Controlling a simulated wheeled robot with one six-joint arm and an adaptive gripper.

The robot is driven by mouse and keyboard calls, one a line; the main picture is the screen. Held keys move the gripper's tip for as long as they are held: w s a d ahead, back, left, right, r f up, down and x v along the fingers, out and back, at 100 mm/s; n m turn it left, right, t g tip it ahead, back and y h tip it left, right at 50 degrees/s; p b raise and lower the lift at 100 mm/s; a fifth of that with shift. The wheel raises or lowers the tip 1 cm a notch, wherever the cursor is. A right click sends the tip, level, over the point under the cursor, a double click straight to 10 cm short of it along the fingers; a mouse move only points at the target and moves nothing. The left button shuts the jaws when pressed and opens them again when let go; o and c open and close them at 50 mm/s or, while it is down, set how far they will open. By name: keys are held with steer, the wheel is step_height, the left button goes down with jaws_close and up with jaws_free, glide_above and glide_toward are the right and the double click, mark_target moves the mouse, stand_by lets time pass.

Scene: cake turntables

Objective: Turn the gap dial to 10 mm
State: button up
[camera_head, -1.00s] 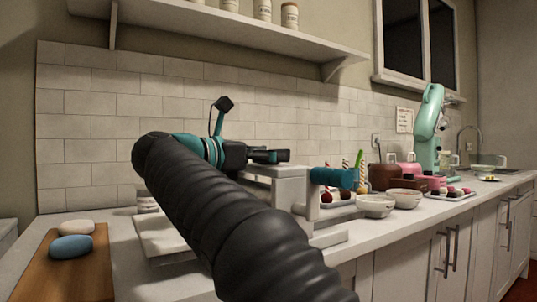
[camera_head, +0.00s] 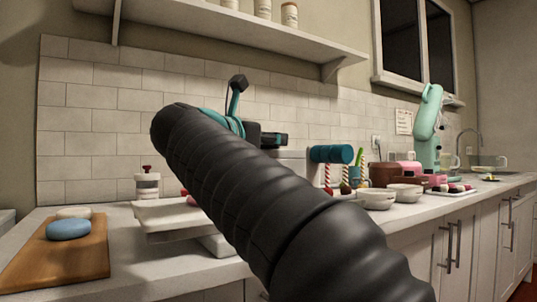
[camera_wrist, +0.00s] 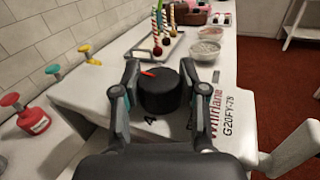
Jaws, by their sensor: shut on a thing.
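The gap dial (camera_wrist: 160,97) is a round black knob with a red pointer mark on its top, pointing up-left in the wrist view. It sits on the pale machine (camera_wrist: 105,105), which is printed "Whirlane G20FY-78". A "4" shows on the casing in front of the dial; other scale figures cannot be read. My gripper (camera_wrist: 159,80) is shut on the dial, one finger on each side. In the head view my gripper (camera_head: 268,137) shows above the machine, and my arm hides the dial and much of the machine. A teal roller (camera_head: 331,154) shows at its right.
Red (camera_wrist: 33,121), teal and yellow knob-topped items stand left of the machine by the tiled wall. Bowls (camera_head: 376,199) and candy-striped sticks stand beyond it. A wooden board (camera_head: 75,262) with a blue rounded item (camera_head: 69,229) lies at the left.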

steer(key=shift+n+t+y, duration=0.3)
steer(key=shift+t+y, duration=0.1)
steer(key=shift+y, duration=0.1)
steer(key=o, duration=1.1)
steer(key=shift+o, duration=0.2)
steer(key=v, duration=1.2)
